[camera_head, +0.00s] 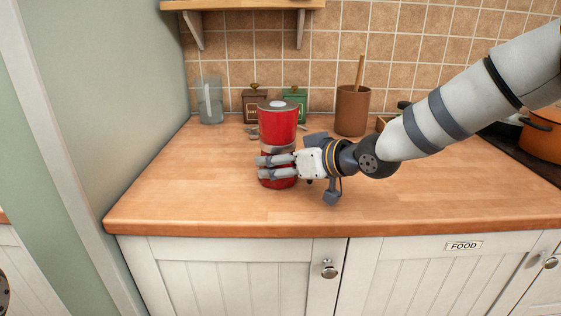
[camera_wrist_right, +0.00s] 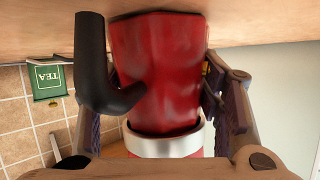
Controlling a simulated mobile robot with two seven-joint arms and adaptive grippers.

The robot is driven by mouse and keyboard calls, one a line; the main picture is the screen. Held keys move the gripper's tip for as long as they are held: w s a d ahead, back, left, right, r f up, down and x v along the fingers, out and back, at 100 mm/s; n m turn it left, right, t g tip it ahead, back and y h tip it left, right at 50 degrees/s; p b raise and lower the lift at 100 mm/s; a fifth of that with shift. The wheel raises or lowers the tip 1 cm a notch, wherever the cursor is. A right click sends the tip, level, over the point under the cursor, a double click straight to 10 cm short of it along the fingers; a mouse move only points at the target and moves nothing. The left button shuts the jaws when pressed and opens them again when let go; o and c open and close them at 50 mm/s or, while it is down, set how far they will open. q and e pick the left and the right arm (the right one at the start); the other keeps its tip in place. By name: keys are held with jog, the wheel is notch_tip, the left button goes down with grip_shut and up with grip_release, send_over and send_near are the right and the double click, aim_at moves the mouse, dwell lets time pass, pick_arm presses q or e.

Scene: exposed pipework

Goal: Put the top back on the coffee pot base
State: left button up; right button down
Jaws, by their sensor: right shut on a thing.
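A red cylinder with a silver top and silver band (camera_head: 278,121) stands upright on the counter in the head view. A faceted red coffee pot part (camera_head: 281,184) shows below it, between and under my right fingers. In the right wrist view this faceted part (camera_wrist_right: 160,75) has a bent black handle, and the silver band and red cylinder (camera_wrist_right: 165,147) adjoin it in the picture. I cannot tell whether the two parts are joined. My right gripper (camera_head: 278,166) comes from the right and is shut on the faceted part, low over the counter. My left gripper is not in view.
Behind stand a glass jar (camera_head: 210,101), a brown canister (camera_head: 252,106), a green canister (camera_head: 297,107) and a brown utensil pot (camera_head: 352,112). An orange pot (camera_head: 541,136) is far right. The wooden counter (camera_head: 160,190) is clear in front and left.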

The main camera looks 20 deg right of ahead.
jog(key=shift+r, duration=0.1)
jog(key=shift+c, duration=2.4)
grip_release()
jog(key=shift+f, duration=0.2)
jog(key=shift+r, duration=0.15)
jog(key=p+v, duration=0.2)
jog(key=v, duration=0.9)
jog(key=shift+s+r, duration=0.1)
jog(key=shift+r, duration=0.1)
jog(key=shift+s+d, duration=0.25)
jog(key=shift+s, duration=0.1)
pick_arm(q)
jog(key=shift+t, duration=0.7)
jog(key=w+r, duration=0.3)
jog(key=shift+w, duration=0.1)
